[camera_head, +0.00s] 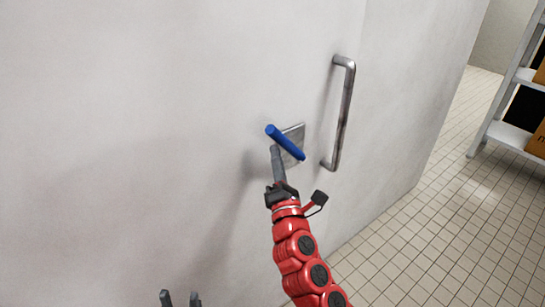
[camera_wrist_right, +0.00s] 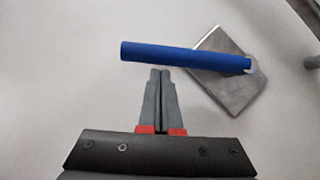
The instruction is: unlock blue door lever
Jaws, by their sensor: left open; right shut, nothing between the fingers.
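The blue lever (camera_head: 285,141) is mounted on a grey metal plate (camera_head: 298,131) on the white door (camera_head: 180,90). In the head view it slants from upper left to lower right. In the right wrist view the blue lever (camera_wrist_right: 185,56) runs nearly level across the plate (camera_wrist_right: 228,88). My right gripper (camera_head: 275,150) is shut and empty, its tips at the lever's left part; the right wrist view shows the tips (camera_wrist_right: 160,73) just below the lever. I cannot tell whether they touch it. My left gripper (camera_head: 181,296) is open at the bottom edge, away from the lever.
A grey metal pull handle (camera_head: 344,115) stands on the door to the right of the lever. A shelf rack (camera_head: 510,135) with boxes is at the far right. The tiled floor (camera_head: 440,220) between door and rack is clear.

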